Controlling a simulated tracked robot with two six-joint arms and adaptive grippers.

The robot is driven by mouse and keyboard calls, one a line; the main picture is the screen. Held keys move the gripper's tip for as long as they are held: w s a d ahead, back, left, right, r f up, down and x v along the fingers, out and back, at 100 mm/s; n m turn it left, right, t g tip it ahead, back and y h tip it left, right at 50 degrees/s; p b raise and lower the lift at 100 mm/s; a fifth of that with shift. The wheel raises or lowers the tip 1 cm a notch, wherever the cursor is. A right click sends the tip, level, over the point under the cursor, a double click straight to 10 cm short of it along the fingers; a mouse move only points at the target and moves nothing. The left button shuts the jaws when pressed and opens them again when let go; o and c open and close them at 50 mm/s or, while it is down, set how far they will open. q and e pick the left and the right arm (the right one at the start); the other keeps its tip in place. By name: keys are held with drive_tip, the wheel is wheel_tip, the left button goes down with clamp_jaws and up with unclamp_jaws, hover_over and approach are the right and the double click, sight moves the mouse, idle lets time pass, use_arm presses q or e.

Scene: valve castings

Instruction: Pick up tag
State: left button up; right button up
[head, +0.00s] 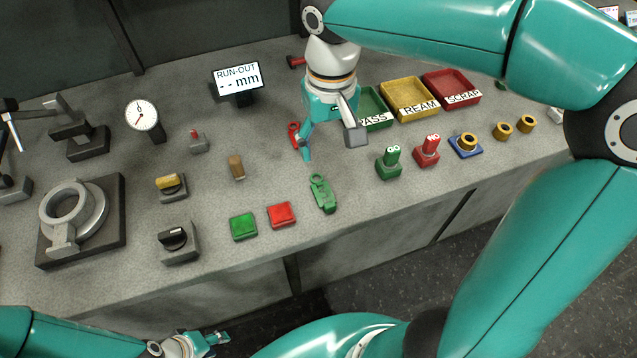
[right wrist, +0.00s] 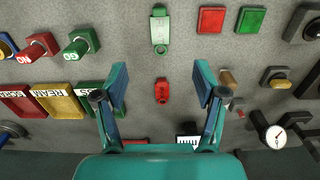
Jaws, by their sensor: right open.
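A red tag-like piece (head: 293,134) lies on the grey bench beside my right gripper (head: 331,146). In the right wrist view the red piece (right wrist: 162,91) shows between the open fingers of my right gripper (right wrist: 160,84), with space on both sides. A green tag-like piece with a round hole (head: 322,194) lies nearer the bench's front edge; it also shows at the top of the right wrist view (right wrist: 160,30). My right gripper is open and empty above the bench. My left gripper (head: 212,341) is low at the bottom edge, off the bench, its jaw opening unclear.
Red (head: 282,215) and green (head: 243,226) square blocks lie near the front edge. Green (head: 390,163) and red (head: 427,151) gauges stand to the right. Green, yellow (head: 408,115) and red trays stand behind them. A RUN-OUT display (head: 237,78) stands at the back.

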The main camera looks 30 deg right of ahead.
hover_over(326, 200)
wheel_tip(326, 200, down, 11)
drive_tip(key=shift+s+d+r+b, duration=0.1)
drive_tip(key=shift+s+b, duration=0.05)
drive_tip(key=shift+b, duration=0.15)
drive_tip(key=shift+f, duration=2.75)
drive_tip(key=c, duration=1)
drive_tip(key=shift+c, duration=0.2)
drive_tip(key=shift+r, duration=0.15)
